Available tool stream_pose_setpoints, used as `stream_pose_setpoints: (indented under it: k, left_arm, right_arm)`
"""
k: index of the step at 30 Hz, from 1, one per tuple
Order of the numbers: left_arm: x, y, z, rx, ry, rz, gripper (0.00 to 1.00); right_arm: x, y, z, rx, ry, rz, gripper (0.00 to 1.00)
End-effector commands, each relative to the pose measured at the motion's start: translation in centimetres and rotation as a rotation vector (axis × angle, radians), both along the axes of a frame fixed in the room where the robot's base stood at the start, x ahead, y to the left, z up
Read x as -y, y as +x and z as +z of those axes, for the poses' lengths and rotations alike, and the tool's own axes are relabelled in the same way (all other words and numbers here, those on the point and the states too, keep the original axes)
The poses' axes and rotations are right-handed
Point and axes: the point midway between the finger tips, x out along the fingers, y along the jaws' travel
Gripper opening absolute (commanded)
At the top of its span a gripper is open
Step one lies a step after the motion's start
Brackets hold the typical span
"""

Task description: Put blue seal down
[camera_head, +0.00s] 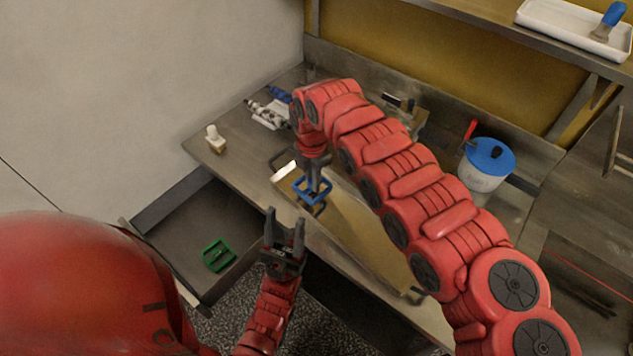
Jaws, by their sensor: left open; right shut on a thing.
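The blue seal (300,193) is a small square blue frame. I cannot tell whether the seal touches the surface below. My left gripper (285,218) is open and empty, just below and left of the seal, with its fingers pointing up in the picture. The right gripper's fingertips are partly hidden by the seal.
A green frame (218,255) lies in the open drawer (185,235) at left. A white bottle (215,140) stands near the table's left edge. A blue-lidded tub (487,160) stands at right. The tan board (365,238) has handles. A shelf holds a white tray (560,22).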

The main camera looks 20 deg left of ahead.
Motion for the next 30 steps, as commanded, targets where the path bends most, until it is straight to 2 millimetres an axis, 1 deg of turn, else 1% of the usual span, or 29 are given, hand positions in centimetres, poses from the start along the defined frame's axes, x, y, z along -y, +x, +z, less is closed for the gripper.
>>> stream_pose_setpoints:
  k: [1,5,8,11,12,14,17,23,28,29,30]
  left_arm:
    - [0.0,0.0,0.3,0.0,0.0,0.0,0.5]
    - [0.0,0.0,0.5,0.0,0.0,0.0,0.5]
    - [0.0,0.0,0.9,0.0,0.0,0.0,0.5]
    - [0.0,0.0,1.9,0.0,0.0,0.0,0.5]
    - [0.0,0.0,1.9,0.0,0.0,0.0,0.5]
    - [0.0,0.0,2.1,0.0,0.0,0.0,0.5]
    - [0.0,0.0,2.1,0.0,0.0,0.0,0.5]
    - [0.0,0.0,2.0,0.0,0.0,0.0,0.5]
    - [0.0,0.0,1.5,0.0,0.0,0.0,0.5]
    - [0.0,0.0,1.5,0.0,0.0,0.0,0.5]
    - [0.0,0.0,1.6,0.0,0.0,0.0,0.5]
  right_arm:
    - [0.0,0.3,0.1,-0.001,0.0,0.0,0.0]
    - [0.4,1.1,-0.1,0.001,-0.002,-0.001,0.0]
    - [0.4,1.1,-0.4,0.0,-0.003,0.002,0.0]
    - [0.5,0.9,-1.9,-0.005,-0.008,0.002,0.0]
    - [0.4,0.9,-2.5,-0.004,-0.005,0.001,0.0]
    - [0.4,1.1,-3.1,-0.001,-0.003,0.001,0.0]
    - [0.5,1.2,-3.6,0.002,-0.003,0.001,0.0]
    - [0.5,1.2,-3.7,0.003,-0.004,0.0,0.0]
    - [0.5,1.2,-4.2,0.002,-0.003,0.0,0.0]
    - [0.5,1.2,-4.1,0.002,-0.003,0.0,0.16]
    - [0.5,1.2,-4.0,0.002,-0.003,0.0,0.23]
